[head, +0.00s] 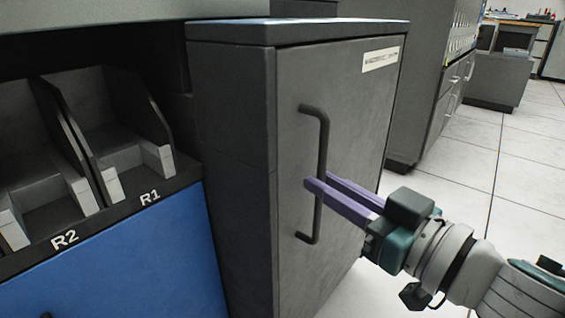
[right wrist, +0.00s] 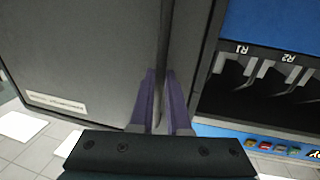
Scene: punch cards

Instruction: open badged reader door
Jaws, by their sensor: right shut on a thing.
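The reader door (head: 345,110) is a dark grey panel with a white label (head: 380,60) near its top. It looks closed against the cabinet in the head view. A dark vertical bar handle (head: 322,135) is fixed on it; the handle also shows in the right wrist view (right wrist: 166,50). My right gripper (head: 312,188) has its purple fingers on either side of the bar, shut on the handle below its middle. In the right wrist view the two fingers (right wrist: 160,100) flank the bar. My left gripper is not in view.
Left of the door are card trays marked R1 (head: 125,160) and R2 (head: 50,195) above a blue panel (head: 130,260). Another grey cabinet (head: 425,90) stands behind on the right. The tiled floor (head: 520,180) to the right is clear.

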